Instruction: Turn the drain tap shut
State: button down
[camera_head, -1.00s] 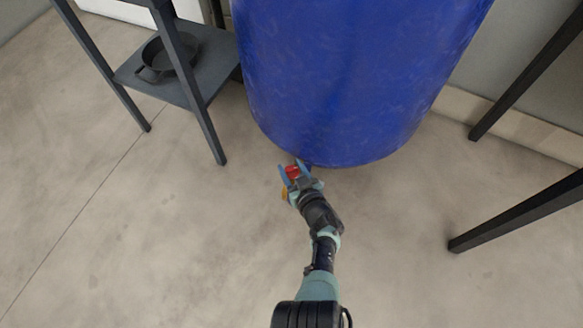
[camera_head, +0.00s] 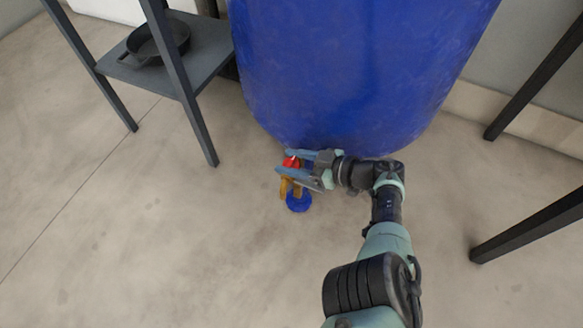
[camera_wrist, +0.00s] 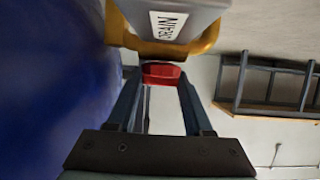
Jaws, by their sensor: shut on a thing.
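The drain tap stands low at the foot of the blue barrel (camera_head: 350,70). Its red handle (camera_head: 291,162) shows in the head view, with a brass-yellow part (camera_head: 286,187) and a blue round end (camera_head: 299,202) below it. My gripper (camera_head: 285,162) reaches in from the right and is shut on the red handle, one finger on each side. In the wrist view the red handle (camera_wrist: 163,74) sits between the two fingers. A yellow part (camera_wrist: 165,46) and a grey plate labelled DRAIN (camera_wrist: 168,26) lie beyond it. The handle's exact angle is hard to tell.
A dark shelf stand (camera_head: 190,60) with a black pan (camera_head: 158,42) stands at the left. Dark table legs (camera_head: 525,225) stand at the right. The concrete floor (camera_head: 150,250) in front of the barrel is clear.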

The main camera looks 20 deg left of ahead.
jog(key=shift+a+n+g+b, duration=0.1)
jog(key=shift+n+g+b, duration=0.2)
jog(key=shift+g+b, duration=0.1)
jog(key=shift+c, duration=1.5)
grip_release()
jog(key=p+v, duration=0.1)
jog(key=v, duration=1.2)
jog(key=shift+p, duration=0.35)
jog(key=shift+f, duration=0.1)
